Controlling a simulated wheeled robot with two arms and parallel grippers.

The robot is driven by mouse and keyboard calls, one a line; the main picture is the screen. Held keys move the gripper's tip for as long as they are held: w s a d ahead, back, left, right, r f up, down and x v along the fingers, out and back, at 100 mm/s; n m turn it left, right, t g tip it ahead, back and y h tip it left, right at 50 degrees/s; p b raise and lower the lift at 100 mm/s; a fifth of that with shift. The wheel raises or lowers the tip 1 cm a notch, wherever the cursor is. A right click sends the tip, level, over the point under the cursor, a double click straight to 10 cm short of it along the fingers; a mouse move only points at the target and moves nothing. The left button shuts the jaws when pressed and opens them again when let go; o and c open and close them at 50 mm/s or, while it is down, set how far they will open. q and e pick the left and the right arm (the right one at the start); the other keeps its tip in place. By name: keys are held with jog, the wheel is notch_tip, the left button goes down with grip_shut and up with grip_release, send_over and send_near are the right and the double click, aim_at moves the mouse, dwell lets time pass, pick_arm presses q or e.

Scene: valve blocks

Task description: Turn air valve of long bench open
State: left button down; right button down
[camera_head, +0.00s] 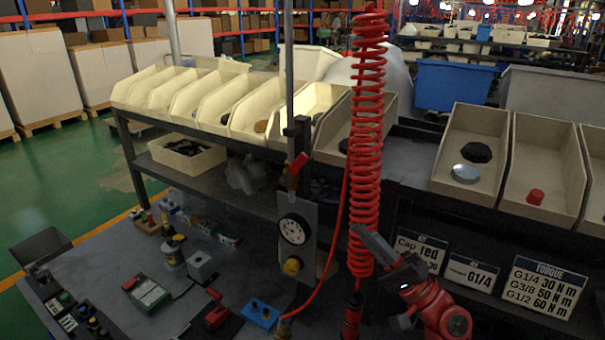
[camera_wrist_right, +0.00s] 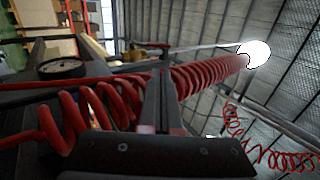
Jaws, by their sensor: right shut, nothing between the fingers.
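A red valve handle (camera_head: 297,165) sits on the upright post of the long bench, above a plate with a round pressure gauge (camera_head: 294,229) and a yellow knob (camera_head: 292,266). The handle is tilted. In the wrist view the gauge (camera_wrist_right: 62,68) is at upper left, and a small red part that looks like the handle (camera_wrist_right: 152,45) lies beyond the fingertips. My right gripper (camera_head: 358,231) is shut and empty, to the right of and below the handle, apart from it. Its fingers also show in the wrist view (camera_wrist_right: 160,82). My left gripper is not in view.
A red coiled hose (camera_head: 368,130) hangs close to my right fingers, between them and the post. Cream bins (camera_head: 190,100) line the shelf behind. Signs (camera_head: 542,287) stand at right. A blue block (camera_head: 260,315) and tools lie on the bench top (camera_head: 90,270).

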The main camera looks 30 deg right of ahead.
jog(key=p, duration=0.7)
send_near(292, 171)
notch_tip(292, 171, up, 5)
jog(key=w, duration=0.2)
jog(key=shift+w+a+r, duration=0.1)
jog(key=shift+w+a, duration=0.55)
jog(key=shift+w, duration=0.05)
